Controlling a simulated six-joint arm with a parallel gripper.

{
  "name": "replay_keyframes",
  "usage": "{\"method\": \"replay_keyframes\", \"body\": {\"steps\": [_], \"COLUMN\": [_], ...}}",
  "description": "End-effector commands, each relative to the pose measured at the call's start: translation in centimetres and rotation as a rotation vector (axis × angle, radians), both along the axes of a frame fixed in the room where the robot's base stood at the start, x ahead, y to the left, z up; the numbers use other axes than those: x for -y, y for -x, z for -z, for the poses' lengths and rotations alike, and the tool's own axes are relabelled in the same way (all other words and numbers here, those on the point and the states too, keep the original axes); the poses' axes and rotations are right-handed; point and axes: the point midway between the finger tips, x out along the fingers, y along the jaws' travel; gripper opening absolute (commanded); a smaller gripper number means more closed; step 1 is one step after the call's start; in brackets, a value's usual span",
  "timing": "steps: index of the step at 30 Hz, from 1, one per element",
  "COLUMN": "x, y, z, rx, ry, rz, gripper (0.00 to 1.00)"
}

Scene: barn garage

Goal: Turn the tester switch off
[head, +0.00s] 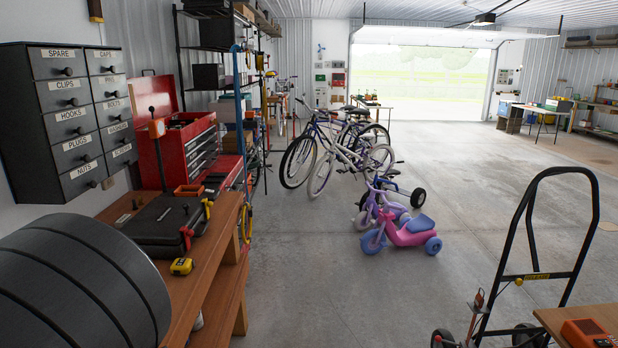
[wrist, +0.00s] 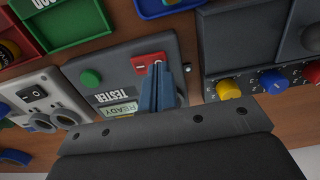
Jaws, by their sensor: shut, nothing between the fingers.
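The tester (wrist: 105,80) is a grey box in the wrist view, its TESTER label upside down. It has a green round button (wrist: 91,77), a small display (wrist: 118,112) reading READY and a red switch (wrist: 143,64) with light markings. My gripper (wrist: 158,66) has blue fingers that are shut and empty. Their tips are over the right part of the red switch and hide some of it. I cannot tell whether they touch it, or which way the switch is set. Neither the tester nor my gripper can be made out in the head view.
In the wrist view, a panel with yellow, blue and red knobs (wrist: 271,81) lies right of the tester. A light grey device with a black switch (wrist: 34,93) lies left. Green (wrist: 75,22) and red trays lie beyond. The head view shows a workbench (head: 225,211) and bicycles.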

Motion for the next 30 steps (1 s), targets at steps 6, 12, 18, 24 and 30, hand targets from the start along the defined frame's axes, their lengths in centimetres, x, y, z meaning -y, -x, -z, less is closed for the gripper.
{"method": "replay_keyframes", "body": {"steps": [6,12,18,24,30], "x": [0.0,0.0,0.0,0.0,0.0], "y": [0.0,0.0,0.0,0.0,0.0], "z": [0.4,0.7,0.9,1.2,0.7], "rx": [0.0,0.0,0.0,0.0,0.0], "ry": [0.001,0.001,0.0,0.0,-0.001], "rz": [0.0,0.0,0.0,0.0,0.0], "gripper": [0.0,0.0,0.0,0.0,0.0]}}
